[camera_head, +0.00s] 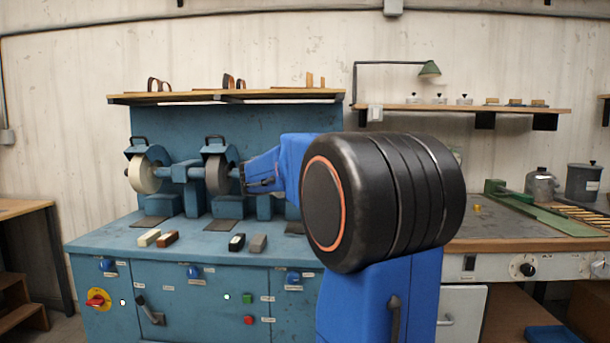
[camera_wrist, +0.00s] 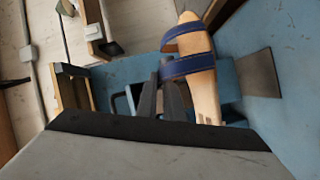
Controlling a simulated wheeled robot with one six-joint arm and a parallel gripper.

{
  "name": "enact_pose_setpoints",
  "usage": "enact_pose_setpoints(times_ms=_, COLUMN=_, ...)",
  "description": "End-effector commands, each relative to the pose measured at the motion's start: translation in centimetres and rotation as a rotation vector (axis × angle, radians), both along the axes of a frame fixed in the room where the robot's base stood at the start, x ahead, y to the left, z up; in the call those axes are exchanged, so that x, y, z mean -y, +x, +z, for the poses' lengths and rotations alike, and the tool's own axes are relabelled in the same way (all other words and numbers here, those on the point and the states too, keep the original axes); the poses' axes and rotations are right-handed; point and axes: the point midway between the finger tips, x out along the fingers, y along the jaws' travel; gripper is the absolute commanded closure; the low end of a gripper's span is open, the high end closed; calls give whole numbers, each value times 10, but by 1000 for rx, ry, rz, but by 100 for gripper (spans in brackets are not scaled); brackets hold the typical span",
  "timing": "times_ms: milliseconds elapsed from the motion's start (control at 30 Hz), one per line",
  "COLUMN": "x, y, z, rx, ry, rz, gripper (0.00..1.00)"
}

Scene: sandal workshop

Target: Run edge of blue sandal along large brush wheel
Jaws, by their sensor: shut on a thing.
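The blue sandal (camera_wrist: 205,85) has a tan sole and two dark blue straps. It fills the upper middle of the wrist view. My gripper (camera_wrist: 166,75) is shut on it near the straps, and the exact contact is partly hidden. In the head view my gripper (camera_head: 262,186) is small and dark beside a dark wheel (camera_head: 216,174) on the blue machine. This wheel looks like a brush, but its surface is too small to be sure. I cannot tell whether the sandal touches it. The sandal cannot be made out in the head view.
A pale wheel (camera_head: 143,175) sits on the same machine at left. Several small blocks (camera_head: 168,239) lie on the blue bench top (camera_head: 110,236). My arm hides the machine's right part. A shelf (camera_head: 225,97) hangs above, and a counter (camera_head: 500,234) stands at right.

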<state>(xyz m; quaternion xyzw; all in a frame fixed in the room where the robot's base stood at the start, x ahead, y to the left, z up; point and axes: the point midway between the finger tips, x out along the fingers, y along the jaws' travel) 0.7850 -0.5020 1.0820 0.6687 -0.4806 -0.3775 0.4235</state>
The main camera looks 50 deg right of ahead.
Motion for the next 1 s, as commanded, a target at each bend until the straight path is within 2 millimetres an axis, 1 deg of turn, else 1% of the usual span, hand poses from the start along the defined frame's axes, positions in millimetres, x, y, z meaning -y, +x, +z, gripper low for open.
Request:
enact_pose_setpoints(times_ms=467, x=1, y=-1, z=1, rx=1, ry=-1, rz=0, gripper=100)
enact_pose_setpoints(times_ms=1000, x=11, y=-9, z=1, rx=0, ry=-1, rz=0, gripper=100)
